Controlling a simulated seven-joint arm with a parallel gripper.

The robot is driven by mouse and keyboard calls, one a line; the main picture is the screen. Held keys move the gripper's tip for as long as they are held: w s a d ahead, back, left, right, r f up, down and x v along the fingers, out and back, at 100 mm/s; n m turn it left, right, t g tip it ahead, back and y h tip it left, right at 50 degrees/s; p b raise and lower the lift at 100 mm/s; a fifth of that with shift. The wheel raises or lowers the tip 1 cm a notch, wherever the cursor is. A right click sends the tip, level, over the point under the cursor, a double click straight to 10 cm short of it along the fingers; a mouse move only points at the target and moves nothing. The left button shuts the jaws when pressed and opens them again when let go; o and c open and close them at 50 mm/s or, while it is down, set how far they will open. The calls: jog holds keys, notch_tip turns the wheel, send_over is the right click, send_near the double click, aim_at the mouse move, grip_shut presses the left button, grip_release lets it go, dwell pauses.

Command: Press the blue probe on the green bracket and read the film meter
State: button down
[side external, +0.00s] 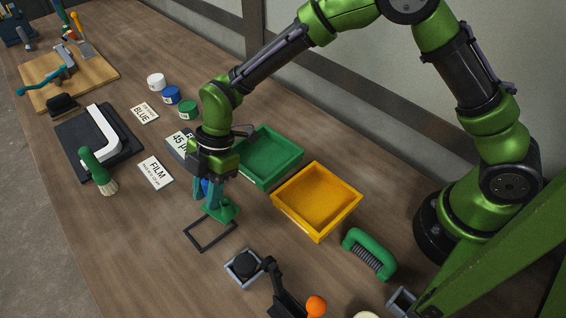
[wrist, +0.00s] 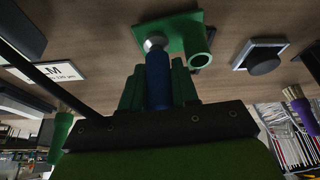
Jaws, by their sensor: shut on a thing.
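My gripper (side external: 207,190) points down over the green bracket and is shut on the blue probe. In the wrist view the blue probe (wrist: 158,80) stands between the green fingers (wrist: 157,88). Its silver tip lies against the flat plate of the green bracket (wrist: 178,24), beside the bracket's tube; I cannot tell if it presses firmly. In the side view the bracket (side external: 228,213) sits on the table by a dark square outline. The film meter (side external: 179,143) stands behind my arm, partly hidden; its face shows "45 µ", the rest covered.
A FILM card (side external: 155,172) and a BLUE card (side external: 144,113) lie at left. A green tray (side external: 297,160) and a yellow tray (side external: 281,209) stand right of my gripper. Paint pots (side external: 171,95) stand behind.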

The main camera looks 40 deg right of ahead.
jog(key=shift+r, duration=3.5)
jog(key=w+d+r+m+t, duration=0.1)
jog(key=w+d+r+m, duration=0.25)
jog(key=d, duration=0.35)
jog(key=w+d+r+m+t, duration=0.1)
jog(key=w+d+r+m, duration=0.1)
jog(key=d+r, duration=0.4)
jog(key=s+d+r+m+t+h, duration=0.1)
jog(key=s+d+r+m+h, duration=0.1)
jog(key=d+m, duration=0.5)
jog(key=s+d+r+m+t+h, duration=0.2)
jog(key=d+m, duration=0.5)
jog(key=d, duration=0.5)
